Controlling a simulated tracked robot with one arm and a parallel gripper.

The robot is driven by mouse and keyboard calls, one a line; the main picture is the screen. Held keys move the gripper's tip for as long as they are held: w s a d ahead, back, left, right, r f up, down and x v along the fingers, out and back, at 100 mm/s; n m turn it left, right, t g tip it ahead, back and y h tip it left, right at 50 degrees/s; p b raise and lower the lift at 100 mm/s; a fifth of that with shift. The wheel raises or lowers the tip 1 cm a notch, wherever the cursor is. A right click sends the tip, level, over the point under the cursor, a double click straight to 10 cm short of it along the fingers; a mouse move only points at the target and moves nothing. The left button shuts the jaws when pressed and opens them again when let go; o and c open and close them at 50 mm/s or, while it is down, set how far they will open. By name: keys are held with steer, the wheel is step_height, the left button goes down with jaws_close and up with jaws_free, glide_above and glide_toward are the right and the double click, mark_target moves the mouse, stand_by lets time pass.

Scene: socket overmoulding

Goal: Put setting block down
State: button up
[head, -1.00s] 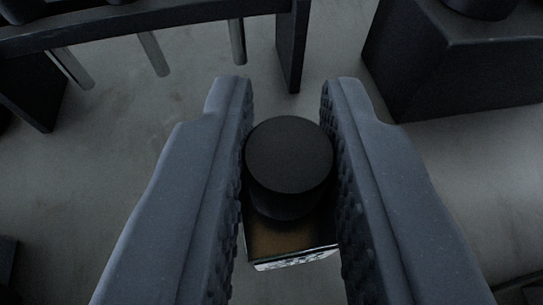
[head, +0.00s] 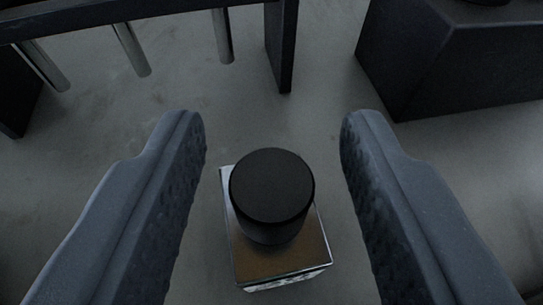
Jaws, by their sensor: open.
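The setting block (head: 262,260) is a shiny metal square base with a black round knob (head: 272,187) on top. It stands upright on the grey surface, low in the middle of the head view. My gripper (head: 272,118) is open, with one textured finger on each side of the block. Clear gaps show between the block and both fingers, so neither finger touches it.
A dark rack (head: 279,50) with several metal pins hanging from its bar stands at the upper left. A large dark block (head: 440,65) stands at the upper right. The grey surface (head: 325,90) between them is bare.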

steer(key=p+v, duration=0.2)
steer(key=v, duration=0.9)
steer(key=shift+s, duration=0.4)
steer(key=shift+r, duration=0.2)
step_height(320, 180, up, 13)
steer(key=w+d+y, duration=0.1)
steer(key=d, duration=0.1)
steer(key=s+d+r, duration=0.2)
steer(key=d+r, duration=0.2)
steer(key=r, duration=0.3)
steer(key=s+d+r, duration=0.2)
steer(key=d+r, duration=0.2)
steer(key=r, duration=0.3)
steer(key=s+d+r+t, duration=0.1)
steer(key=s+d+r, duration=0.2)
steer(key=r, duration=0.5)
steer(key=shift+d+h, duration=0.3)
steer(key=shift+d, duration=0.2)
steer(key=shift+o, duration=1.2)
steer(key=s+d+r+h, duration=0.1)
steer(key=s+d+r, duration=0.5)
steer(key=r, duration=0.1)
steer(key=shift+m, duration=0.4)
steer(key=shift+o, duration=1.1)
steer(key=shift+s+d+r, duration=0.15)
steer(key=shift+d+r, duration=0.05)
steer(key=shift+d, duration=0.15)
